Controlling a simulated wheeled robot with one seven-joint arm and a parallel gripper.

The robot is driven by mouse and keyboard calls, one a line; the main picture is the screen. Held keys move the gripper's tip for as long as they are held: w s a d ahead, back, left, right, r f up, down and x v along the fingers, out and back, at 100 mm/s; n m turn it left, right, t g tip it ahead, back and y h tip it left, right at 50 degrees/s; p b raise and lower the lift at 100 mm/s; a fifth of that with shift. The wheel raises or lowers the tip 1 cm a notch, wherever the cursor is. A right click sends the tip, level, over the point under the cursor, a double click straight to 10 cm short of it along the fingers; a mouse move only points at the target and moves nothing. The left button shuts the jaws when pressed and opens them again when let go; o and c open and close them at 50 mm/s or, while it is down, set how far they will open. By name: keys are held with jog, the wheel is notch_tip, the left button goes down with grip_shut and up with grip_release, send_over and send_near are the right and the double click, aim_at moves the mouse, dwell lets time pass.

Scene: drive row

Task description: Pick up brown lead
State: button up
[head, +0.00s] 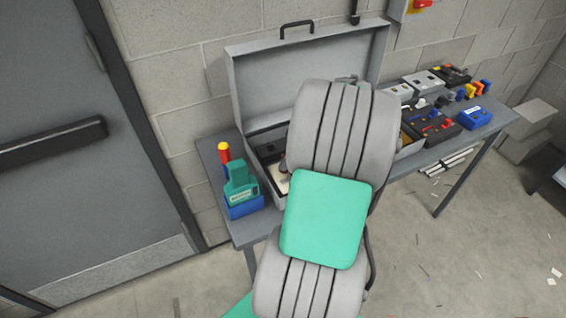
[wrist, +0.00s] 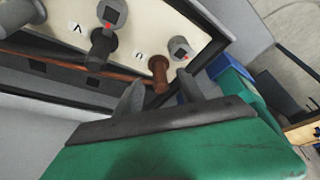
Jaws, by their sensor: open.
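The brown lead's plug (wrist: 160,68) stands on a cream panel (wrist: 185,18) in the wrist view, beside a grey knob with a red mark (wrist: 180,46). My gripper (wrist: 161,82) is open, with one dark finger on each side of the plug's lower end in the picture. I cannot tell whether the fingers touch it. A brown strip (wrist: 80,65) runs along the panel's edge; I cannot tell whether it belongs to the lead. In the head view my arm hides the gripper and the plug, over the open grey case (head: 252,92).
A dark plug (wrist: 103,46) and another knob (wrist: 112,14) sit left on the panel. In the head view, a teal device (head: 240,182) stands left on the table, with a red-yellow cylinder (head: 224,152) behind. Dark instruments (head: 430,125) and a blue box (head: 473,117) crowd the right.

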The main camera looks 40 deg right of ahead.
jog(key=x, duration=0.3)
jog(key=shift+r, duration=0.1)
grip_shut()
